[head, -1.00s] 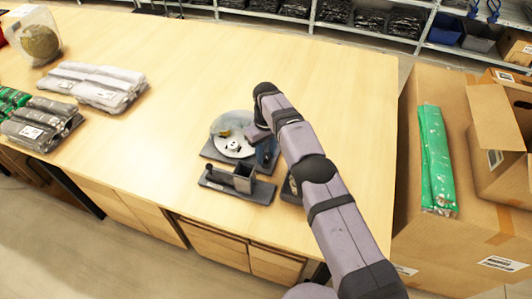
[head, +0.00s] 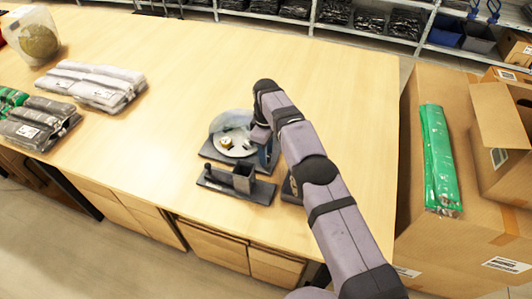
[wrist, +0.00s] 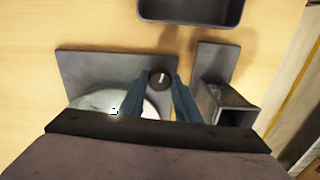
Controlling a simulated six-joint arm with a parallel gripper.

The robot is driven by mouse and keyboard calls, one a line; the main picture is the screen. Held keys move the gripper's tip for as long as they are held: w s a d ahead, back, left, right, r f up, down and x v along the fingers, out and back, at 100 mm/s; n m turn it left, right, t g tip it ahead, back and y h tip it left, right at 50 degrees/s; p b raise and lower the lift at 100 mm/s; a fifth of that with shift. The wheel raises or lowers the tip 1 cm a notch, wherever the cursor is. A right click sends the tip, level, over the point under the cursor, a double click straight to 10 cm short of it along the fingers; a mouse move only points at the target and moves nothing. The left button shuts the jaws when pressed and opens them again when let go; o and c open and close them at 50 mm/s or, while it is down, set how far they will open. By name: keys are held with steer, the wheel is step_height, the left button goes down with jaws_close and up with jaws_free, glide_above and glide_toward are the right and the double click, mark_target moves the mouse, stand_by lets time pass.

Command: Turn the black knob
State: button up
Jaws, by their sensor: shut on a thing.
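The black knob (wrist: 159,79), round with a white mark on its top, sits between my fingertips in the wrist view. My gripper (wrist: 160,84) is shut on it, with a blue finger on either side. The knob is at the edge of a dark flat base (wrist: 85,70) that carries a round pale disc under a clear cover (wrist: 100,101). In the head view the disc (head: 237,143) shows dark slots and a small yellowish part. My gripper (head: 262,136) is at the right of this device there, and my arm hides the knob.
A dark stand with an upright square holder (head: 243,178) is in front of the device. A dark tray (wrist: 190,10) lies near it in the wrist view. Bagged garments (head: 95,85) are on the table's left. A carton (head: 480,160) stands right. The table's back is clear.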

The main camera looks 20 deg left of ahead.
steer(key=shift+n, duration=1.2)
steer(key=shift+r, duration=0.1)
steer(key=o, duration=1)
steer(key=shift+o, duration=0.2)
step_height(320, 180, up, 6)
steer(key=shift+f+p, duration=0.1)
steer(key=shift+p, duration=0.2)
steer(key=shift+r+p, duration=0.6)
steer(key=shift+r, duration=0.15)
